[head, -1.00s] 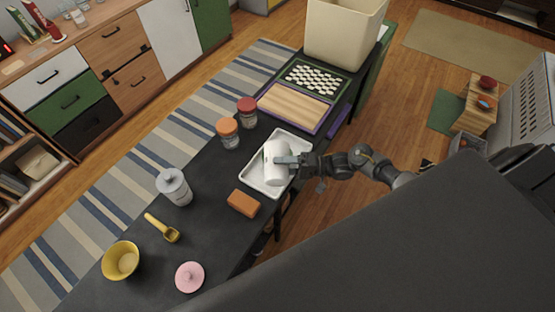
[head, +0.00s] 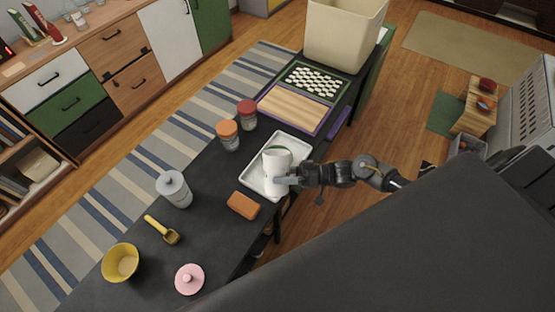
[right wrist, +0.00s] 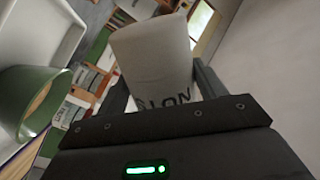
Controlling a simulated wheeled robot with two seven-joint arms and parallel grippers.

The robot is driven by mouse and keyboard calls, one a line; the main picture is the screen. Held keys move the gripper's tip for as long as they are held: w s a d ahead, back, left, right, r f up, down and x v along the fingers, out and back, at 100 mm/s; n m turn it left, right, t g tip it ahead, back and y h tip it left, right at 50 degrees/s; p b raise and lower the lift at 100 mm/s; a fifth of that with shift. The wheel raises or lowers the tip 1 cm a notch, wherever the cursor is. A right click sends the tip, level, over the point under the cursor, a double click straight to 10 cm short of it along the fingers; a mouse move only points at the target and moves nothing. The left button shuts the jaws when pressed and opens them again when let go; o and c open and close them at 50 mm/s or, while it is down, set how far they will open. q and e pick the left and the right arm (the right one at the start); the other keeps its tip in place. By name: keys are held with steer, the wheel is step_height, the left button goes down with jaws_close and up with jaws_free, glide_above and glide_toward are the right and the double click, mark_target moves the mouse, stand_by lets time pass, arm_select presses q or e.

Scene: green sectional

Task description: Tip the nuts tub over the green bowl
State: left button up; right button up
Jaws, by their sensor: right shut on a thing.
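The nuts tub (head: 276,174) is a white cylinder with dark lettering. My right gripper (head: 287,181) is shut on its side and holds it over the white tray (head: 254,180). The green bowl (right wrist: 27,100) shows at the left of the right wrist view, beside the tub. In the head view the tub hides most of it. I cannot see what is inside the tub or the bowl. My left gripper is not in view.
A brown block (head: 242,205) lies near the tray's front corner. Two jars, with an orange lid (head: 228,135) and a red lid (head: 246,114), stand behind it.

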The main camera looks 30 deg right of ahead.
steer(key=shift+s+a+r+n, duration=0.15)
steer(key=shift+r+n, duration=0.1)
steer(key=shift+n, duration=0.15)
steer(key=shift+f, duration=0.1)
steer(key=shift+s+r+n, duration=0.1)
steer(key=shift+r+n, duration=0.2)
steer(key=s+r+n, duration=0.1)
steer(key=n, duration=0.1)
steer(key=s+a+r+n+p, duration=0.1)
steer(key=n, duration=0.1)
steer(key=shift+s+r, duration=0.1)
steer(key=shift+r, duration=0.05)
steer(key=shift+s+a+r+n+p, duration=0.15)
steer(key=shift+n+p, duration=0.15)
steer(key=shift+n, duration=0.2)
